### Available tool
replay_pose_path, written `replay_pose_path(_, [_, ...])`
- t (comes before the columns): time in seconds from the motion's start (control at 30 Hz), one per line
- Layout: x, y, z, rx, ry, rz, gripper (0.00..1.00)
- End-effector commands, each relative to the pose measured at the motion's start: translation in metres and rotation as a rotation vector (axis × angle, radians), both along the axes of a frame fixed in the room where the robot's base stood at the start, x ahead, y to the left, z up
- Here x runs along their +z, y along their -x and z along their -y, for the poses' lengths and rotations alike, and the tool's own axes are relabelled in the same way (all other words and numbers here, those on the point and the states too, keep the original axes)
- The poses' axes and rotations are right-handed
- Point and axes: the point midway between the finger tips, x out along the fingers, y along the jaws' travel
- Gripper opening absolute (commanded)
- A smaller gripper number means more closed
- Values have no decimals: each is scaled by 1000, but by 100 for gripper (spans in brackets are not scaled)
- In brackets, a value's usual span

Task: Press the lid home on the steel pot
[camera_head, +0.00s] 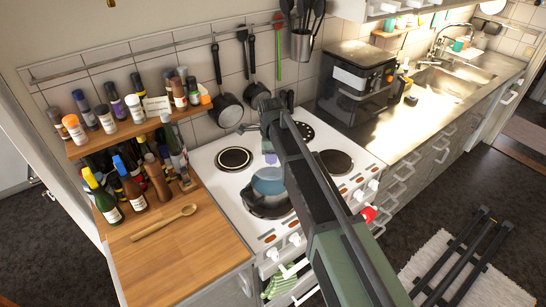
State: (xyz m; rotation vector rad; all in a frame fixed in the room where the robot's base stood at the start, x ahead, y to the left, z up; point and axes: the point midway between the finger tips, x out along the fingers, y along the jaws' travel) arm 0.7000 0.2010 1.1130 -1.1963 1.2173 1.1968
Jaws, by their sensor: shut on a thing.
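The steel pot (262,211) stands on the front left hob plate of the white cooker. The blue lid (268,184) is over the pot's back part, and dark pot shows below its near edge. I cannot tell whether the lid touches the rim or is level. My gripper (270,155) is above the lid, shut on its small purple knob; the fingertips are small and partly hidden by my arm. My arm also covers the right side of the pot.
Free hob plates lie at the back left (235,159) and front right (334,163). A wooden counter (190,245) with a wooden spoon (165,222) and bottles is on the left. A black appliance (355,85) stands behind right. Pans (227,110) hang on the wall.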

Motion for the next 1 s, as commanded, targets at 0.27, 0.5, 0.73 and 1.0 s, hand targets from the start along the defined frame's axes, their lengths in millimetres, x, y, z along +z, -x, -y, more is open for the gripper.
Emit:
replay_pose_path(0.27, [-6, 0, 0, -16, 0, 0, 3])
replay_pose_path(0.5, [-33, 0, 0, -15, 0, 0, 3])
replay_pose_path(0.73, [-60, 0, 0, -14, 0, 0, 3])
replay_pose_path(1.0, [-64, 0, 0, -14, 0, 0, 3])
